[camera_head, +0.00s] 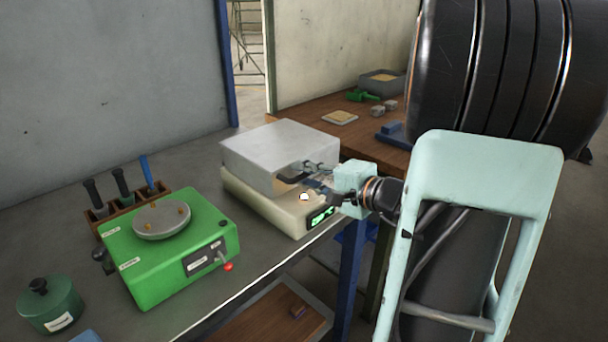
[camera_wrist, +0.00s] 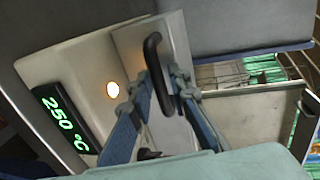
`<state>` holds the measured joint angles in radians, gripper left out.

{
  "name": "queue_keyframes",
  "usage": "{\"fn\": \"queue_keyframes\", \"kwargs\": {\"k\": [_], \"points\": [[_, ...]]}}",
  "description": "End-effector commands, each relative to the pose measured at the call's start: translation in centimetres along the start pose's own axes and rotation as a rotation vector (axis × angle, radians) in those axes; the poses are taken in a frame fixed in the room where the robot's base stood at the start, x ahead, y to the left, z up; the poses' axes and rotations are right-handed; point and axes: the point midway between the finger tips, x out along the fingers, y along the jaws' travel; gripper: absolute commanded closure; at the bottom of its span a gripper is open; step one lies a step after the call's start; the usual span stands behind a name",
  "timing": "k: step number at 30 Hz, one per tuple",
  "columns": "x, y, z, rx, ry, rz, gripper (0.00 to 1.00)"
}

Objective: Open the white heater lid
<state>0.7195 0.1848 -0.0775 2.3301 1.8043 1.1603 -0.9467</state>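The white heater (camera_head: 262,203) stands on the grey bench, with its box-shaped lid (camera_head: 275,145) down over the base. In the wrist view, a black bar handle (camera_wrist: 153,52) stands out from a pale plate on the heater's front. My gripper (camera_head: 308,180) is at the heater's front. In the wrist view, the blue fingers of my gripper (camera_wrist: 164,80) are apart, one on each side of the handle. I cannot tell whether either finger touches it. The heater's green display (camera_wrist: 64,118) reads 250 °C, with a lit round button (camera_wrist: 112,90) beside it.
A green device (camera_head: 165,255) with a round plate stands left of the heater. A tool rack (camera_head: 130,202) and a green pot (camera_head: 50,305) are farther left. A wooden table (camera_head: 310,128) with small items lies behind. My arm fills the right side.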

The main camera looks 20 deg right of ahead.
Motion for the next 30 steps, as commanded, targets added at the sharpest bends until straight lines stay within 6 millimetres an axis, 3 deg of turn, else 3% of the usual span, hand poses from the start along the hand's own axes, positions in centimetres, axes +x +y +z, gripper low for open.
{"fn": "queue_keyframes", "kwargs": {"k": [4, 9, 23, 30], "points": [[0.0, 0.0, 0.0, 0.000, 0.000, 0.000, 0.83], [0.0, 0.0, 0.0, 0.000, 0.000, 0.000, 1.00], [-0.1, -0.2, 0.0, -0.001, -0.001, 0.004, 1.00], [-0.2, -2.0, 0.1, -0.003, -0.002, 0.045, 1.00]]}}
